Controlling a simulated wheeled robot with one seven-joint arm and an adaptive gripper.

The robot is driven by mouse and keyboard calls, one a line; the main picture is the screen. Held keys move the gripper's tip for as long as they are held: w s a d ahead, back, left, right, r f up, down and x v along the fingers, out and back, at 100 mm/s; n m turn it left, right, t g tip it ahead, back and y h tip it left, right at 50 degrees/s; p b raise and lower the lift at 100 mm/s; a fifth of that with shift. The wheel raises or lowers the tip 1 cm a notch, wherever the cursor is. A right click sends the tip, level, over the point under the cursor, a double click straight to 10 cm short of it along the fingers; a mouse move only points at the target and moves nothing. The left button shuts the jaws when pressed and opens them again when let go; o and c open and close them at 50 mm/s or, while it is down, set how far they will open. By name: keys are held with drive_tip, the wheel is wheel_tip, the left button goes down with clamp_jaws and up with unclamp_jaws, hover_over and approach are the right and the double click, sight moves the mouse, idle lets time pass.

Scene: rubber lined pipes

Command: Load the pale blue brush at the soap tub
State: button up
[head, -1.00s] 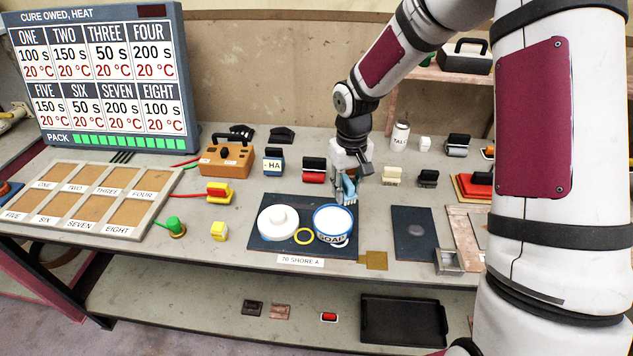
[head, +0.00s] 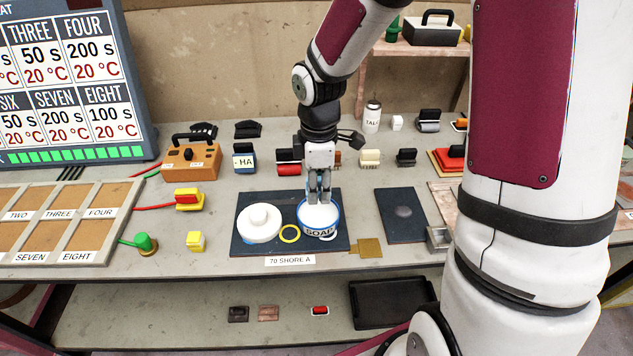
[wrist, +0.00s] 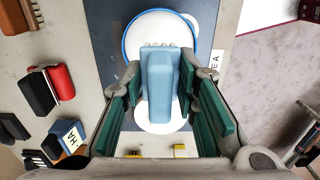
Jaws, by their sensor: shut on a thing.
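My gripper (head: 319,194) is over the soap tub (head: 319,232) in the head view, pointing down. The tub is white with a blue rim, a SOAP label and a white filling. My gripper is shut on the pale blue brush (wrist: 160,88), which lies between the green finger pads in the wrist view. The brush's bristle end points toward the tub, which also shows in the wrist view (wrist: 188,42). In the head view the fingers mostly hide the brush. I cannot tell whether the bristles touch the soap.
An HA block (head: 244,160) and a red roller (head: 288,168) stand behind. A dark plate (head: 401,222) lies to the right.

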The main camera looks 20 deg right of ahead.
drive_tip(key=b, duration=0.3)
hover_over(318, 214)
drive_tip(key=f, duration=0.4)
drive_tip(key=shift+w+f, duration=0.1)
drive_tip(key=shift+w, duration=0.1)
drive_tip(key=shift+d+f+b, duration=0.1)
drive_tip(key=shift+f+b, duration=0.2)
drive_tip(key=shift+b, duration=0.1)
drive_tip(key=shift+s+f, duration=0.15)
drive_tip(key=shift+f, duration=0.45)
idle(1.8)
drive_tip(key=shift+r+p, duration=2.9)
drive_tip(key=shift+r, duration=0.7)
